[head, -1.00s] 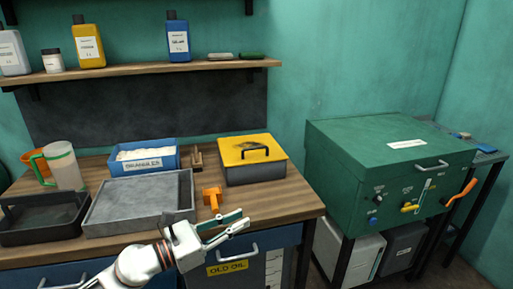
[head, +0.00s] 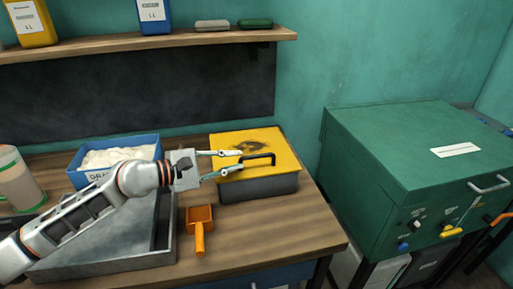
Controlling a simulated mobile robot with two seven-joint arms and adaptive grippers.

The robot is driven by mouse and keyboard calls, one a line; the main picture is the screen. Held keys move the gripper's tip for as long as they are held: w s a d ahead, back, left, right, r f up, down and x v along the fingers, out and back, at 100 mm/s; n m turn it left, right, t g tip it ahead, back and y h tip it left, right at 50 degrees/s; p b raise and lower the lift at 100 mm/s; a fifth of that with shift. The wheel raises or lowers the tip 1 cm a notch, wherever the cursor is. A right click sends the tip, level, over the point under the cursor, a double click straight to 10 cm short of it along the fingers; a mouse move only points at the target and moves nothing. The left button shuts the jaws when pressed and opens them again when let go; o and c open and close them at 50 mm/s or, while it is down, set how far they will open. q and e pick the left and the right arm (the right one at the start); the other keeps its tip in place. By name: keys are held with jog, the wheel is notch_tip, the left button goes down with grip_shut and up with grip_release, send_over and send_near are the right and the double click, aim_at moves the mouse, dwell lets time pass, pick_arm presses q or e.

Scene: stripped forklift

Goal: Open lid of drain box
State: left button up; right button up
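The drain box appears to be the grey box (head: 260,188) with a yellow lid (head: 282,143), on the right part of the workbench. The lid lies shut on the box and has a dark stain and a black bar handle (head: 262,156). My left gripper (head: 240,160) is open at the left end of the handle, with one finger above the other in the picture. Nothing shows between the fingers, and I cannot tell whether they touch the lid or handle. My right gripper is not in view.
A grey tray (head: 115,250) lies under my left arm. A blue bin of white material (head: 120,157) stands behind it. An orange scoop (head: 199,225) lies in front of the drain box. A green cabinet (head: 400,155) stands to the right; a shelf (head: 180,40) hangs above.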

aim_at(250, 157)
pick_arm(q)
jog(key=shift+w+d, duration=0.2)
jog(key=x, duration=0.6)
jog(key=shift+s+p, duration=0.1)
jog(key=shift+p, duration=0.3)
jog(key=shift+w+d+f, duration=0.15)
jog(key=shift+w+d, duration=0.2)
jog(key=shift+d, duration=0.15)
grip_shut()
